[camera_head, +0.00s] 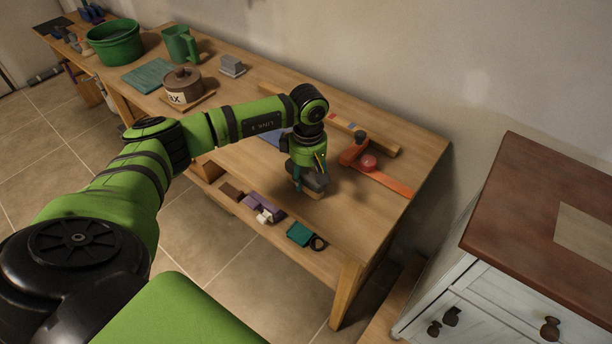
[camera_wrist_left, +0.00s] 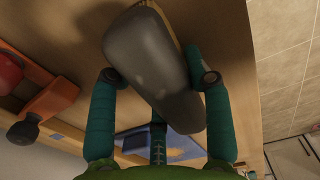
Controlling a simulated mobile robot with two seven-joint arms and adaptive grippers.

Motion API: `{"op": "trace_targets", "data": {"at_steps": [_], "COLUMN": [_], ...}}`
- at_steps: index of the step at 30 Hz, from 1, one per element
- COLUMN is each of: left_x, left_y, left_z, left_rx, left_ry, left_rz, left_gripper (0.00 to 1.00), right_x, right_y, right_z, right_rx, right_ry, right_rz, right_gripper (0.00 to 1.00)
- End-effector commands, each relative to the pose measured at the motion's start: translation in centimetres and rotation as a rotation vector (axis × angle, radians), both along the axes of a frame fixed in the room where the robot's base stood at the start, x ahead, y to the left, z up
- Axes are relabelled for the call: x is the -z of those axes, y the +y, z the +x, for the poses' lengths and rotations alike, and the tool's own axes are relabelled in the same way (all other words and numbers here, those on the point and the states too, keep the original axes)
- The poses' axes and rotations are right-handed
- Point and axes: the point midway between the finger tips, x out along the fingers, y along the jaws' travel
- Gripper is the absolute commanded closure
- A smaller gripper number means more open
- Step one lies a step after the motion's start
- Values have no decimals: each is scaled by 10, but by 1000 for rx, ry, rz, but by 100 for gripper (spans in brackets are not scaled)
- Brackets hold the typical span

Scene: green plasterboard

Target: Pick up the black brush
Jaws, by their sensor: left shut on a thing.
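The black brush (camera_wrist_left: 150,60) has a smooth dark grey-black body with a thin pale tan layer along one edge. I cannot tell whether the brush touches the tabletop. My right gripper is not in view.
The wooden workbench (camera_head: 385,215) has an orange clamp-like tool (camera_head: 385,182) and a wooden bar right of the gripper. A blue mat (camera_head: 272,137) lies behind my arm. A brown pot (camera_head: 182,86) and green containers stand farther left. A white cabinet (camera_head: 500,270) stands at right.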

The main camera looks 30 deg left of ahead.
Motion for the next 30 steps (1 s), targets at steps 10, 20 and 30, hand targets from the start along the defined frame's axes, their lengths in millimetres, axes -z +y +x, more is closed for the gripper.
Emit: {"op": "trace_targets", "data": {"at_steps": [10, 20, 30], "left_x": [-19, -67, -103], "left_y": [0, -47, -101], "left_z": [1, -16, -36], "left_rx": [1, 9, 4], "left_ry": [-4, -6, -3], "left_rz": [0, -1, -1], "left_gripper": [88, 88, 88], "right_x": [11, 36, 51], "right_y": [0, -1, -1], "right_z": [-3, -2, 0], "right_rx": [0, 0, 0], "right_ry": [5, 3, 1], "right_rz": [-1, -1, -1], "right_gripper": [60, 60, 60]}}
